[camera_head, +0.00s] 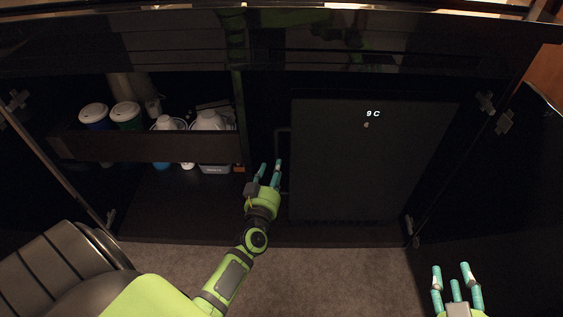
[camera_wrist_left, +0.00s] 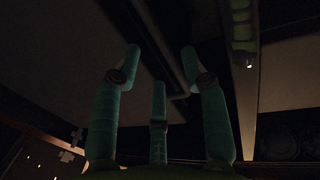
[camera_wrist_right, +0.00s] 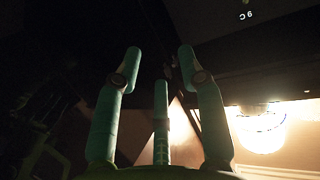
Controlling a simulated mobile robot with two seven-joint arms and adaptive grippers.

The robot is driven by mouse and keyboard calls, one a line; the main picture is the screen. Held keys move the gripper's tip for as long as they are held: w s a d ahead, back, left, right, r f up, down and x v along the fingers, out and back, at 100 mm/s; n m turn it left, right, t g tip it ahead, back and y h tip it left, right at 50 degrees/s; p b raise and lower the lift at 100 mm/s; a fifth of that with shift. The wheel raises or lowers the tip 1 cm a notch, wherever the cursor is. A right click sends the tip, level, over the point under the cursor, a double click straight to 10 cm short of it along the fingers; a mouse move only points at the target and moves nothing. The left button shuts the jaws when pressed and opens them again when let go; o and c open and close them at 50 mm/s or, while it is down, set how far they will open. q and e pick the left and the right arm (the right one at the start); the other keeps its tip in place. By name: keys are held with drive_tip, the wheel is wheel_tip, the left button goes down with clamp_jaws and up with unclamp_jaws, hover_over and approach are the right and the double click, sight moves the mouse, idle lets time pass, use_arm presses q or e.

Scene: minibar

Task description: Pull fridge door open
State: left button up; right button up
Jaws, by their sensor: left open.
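The fridge door (camera_head: 365,165) is a dark, closed panel with a lit "9 C" display near its top. A dark vertical handle (camera_head: 284,140) runs along its left edge, with its lower part partly hidden by my gripper. My left gripper (camera_head: 269,172) is open with its fingers pointing at the handle's lower part. In the left wrist view, a dark bar (camera_wrist_left: 172,75) that looks like the handle shows beyond and between the spread fingers; contact cannot be told. My right gripper (camera_head: 455,280) is open and empty at the lower right, away from the fridge.
Left of the fridge, an open cabinet holds a drawer (camera_head: 150,149) with lidded cups and other items. Open cabinet doors stand at the far left and at the right (camera_head: 490,180). A dark chair (camera_head: 60,265) is at lower left. Carpet (camera_head: 330,275) in front is clear.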

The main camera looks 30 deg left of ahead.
sight(277, 157)
use_arm(q)
drive_tip(key=b+x, duration=0.1)
drive_tip(key=x, duration=0.5)
drive_tip(key=shift+f+b, duration=0.1)
drive_tip(key=shift+b, duration=0.25)
drive_tip(key=shift+w, duration=0.3)
use_arm(e)
drive_tip(key=a+r+t+y, duration=0.1)
drive_tip(key=r+t+y, duration=0.1)
drive_tip(key=r, duration=0.3)
drive_tip(key=a+r+n+t+y, duration=0.1)
drive_tip(key=a+r+t, duration=0.1)
drive_tip(key=r, duration=0.4)
drive_tip(key=shift+t+y, duration=0.4)
drive_tip(key=shift+t, duration=0.5)
drive_tip(key=shift+a, duration=0.1)
use_arm(q)
clamp_jaws()
